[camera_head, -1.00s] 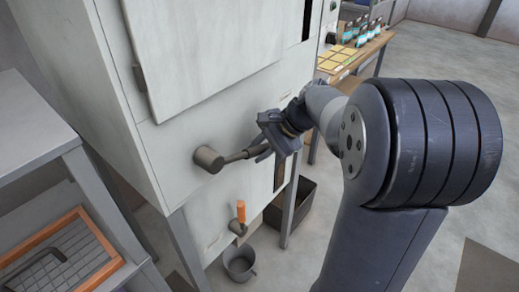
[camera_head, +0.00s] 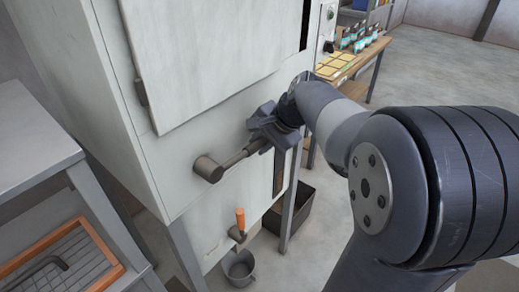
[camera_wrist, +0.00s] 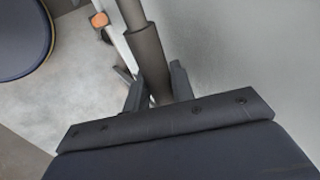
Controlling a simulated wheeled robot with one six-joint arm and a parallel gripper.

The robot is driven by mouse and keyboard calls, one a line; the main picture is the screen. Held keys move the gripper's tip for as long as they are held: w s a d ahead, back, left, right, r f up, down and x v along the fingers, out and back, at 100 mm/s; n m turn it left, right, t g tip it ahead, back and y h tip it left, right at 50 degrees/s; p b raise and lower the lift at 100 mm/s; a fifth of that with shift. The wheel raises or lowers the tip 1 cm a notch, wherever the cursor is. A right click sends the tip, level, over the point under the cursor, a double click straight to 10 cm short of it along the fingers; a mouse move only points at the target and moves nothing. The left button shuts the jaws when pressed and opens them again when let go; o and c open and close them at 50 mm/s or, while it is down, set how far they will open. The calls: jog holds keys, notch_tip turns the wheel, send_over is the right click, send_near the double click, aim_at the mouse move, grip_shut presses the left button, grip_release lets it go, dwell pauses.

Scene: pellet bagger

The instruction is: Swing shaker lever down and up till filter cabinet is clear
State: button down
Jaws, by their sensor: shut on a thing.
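The filter cabinet (camera_head: 165,150) is a pale grey metal box on legs. The shaker lever (camera_head: 233,159) is a dark bar that sticks out from a round hub (camera_head: 208,168) on the cabinet's lower front, and points right and slightly up in the head view. My gripper (camera_head: 258,142) is shut on the lever's outer end. In the wrist view the lever (camera_wrist: 148,58) runs down between the two fingers of my gripper (camera_wrist: 157,88). The lever's tip is hidden by the gripper.
A small orange-handled lever (camera_head: 240,218) sits below on the cabinet, above a grey bucket (camera_head: 239,265). A dark bin (camera_head: 290,208) stands on the floor behind a cabinet leg. A shelf (camera_head: 30,140) with an orange-framed tray (camera_head: 108,255) is at left. A wooden bench (camera_head: 372,50) stands behind.

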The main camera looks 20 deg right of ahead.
jog(key=shift+s+a+r+n+t+h+p, duration=0.1)
jog(key=shift+r+n+t+h+p, duration=0.35)
jog(key=shift+r, duration=0.9)
jog(key=shift+a+r+n+t+h, duration=0.15)
jog(key=shift+r+t+h, duration=0.3)
jog(key=shift+r+h, duration=0.65)
jog(key=shift+d+r+y, duration=0.1)
jog(key=shift+r+y, duration=0.1)
jog(key=shift+y, duration=0.05)
jog(key=c, duration=1.5)
grip_release()
jog(key=shift+c, duration=0.2)
jog(key=v, duration=1)
jog(key=shift+s+r, duration=0.3)
